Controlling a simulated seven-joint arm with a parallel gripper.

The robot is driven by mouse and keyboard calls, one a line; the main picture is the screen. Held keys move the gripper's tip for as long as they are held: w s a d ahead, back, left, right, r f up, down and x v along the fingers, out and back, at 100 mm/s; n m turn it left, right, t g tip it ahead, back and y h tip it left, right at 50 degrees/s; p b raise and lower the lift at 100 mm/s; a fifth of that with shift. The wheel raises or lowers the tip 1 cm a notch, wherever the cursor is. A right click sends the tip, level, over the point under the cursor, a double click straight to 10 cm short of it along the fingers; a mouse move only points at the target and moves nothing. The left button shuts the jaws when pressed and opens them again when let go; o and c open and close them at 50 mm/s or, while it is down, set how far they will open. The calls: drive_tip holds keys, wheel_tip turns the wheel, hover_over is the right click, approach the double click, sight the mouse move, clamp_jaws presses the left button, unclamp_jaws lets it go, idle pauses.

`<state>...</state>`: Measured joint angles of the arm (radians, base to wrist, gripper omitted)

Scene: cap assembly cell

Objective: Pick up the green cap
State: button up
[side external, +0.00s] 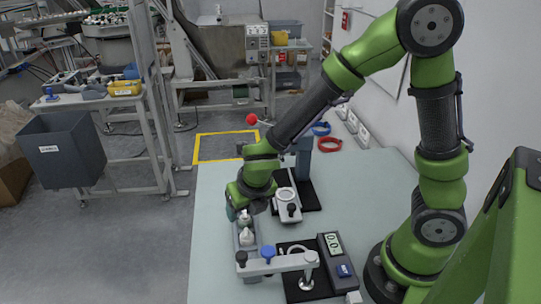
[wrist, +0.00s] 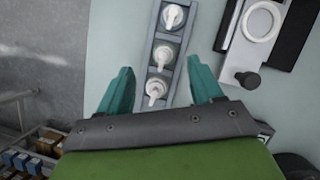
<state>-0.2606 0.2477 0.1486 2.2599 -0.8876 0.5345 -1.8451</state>
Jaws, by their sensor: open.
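I see no cap that is clearly green in either view. A narrow grey tray (wrist: 182,36) in the wrist view holds a row of white pump-style caps: a far one (wrist: 173,17), a middle one (wrist: 163,54) and a near one (wrist: 156,90). My gripper (wrist: 160,66) is open, with its teal fingers apart on either side of the tray in the picture and nothing between them held. In the side view my gripper (side external: 238,211) is low over the tray's far end, and white caps (side external: 246,237) show in front of it. My gripper hides part of the tray there.
A fixture with a white ring (wrist: 259,20) and black knob (wrist: 247,78) stands right of the tray. In the side view, a grey clamp arm with a blue knob (side external: 267,251) and a display box (side external: 333,243) stand near the front. The table's left side (side external: 212,240) is clear.

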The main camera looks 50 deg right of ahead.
sight(245, 212)
drive_tip(key=x, duration=0.5)
drive_tip(key=shift+d, duration=0.25)
drive_tip(key=shift+c, duration=0.4)
drive_tip(key=c, duration=0.8)
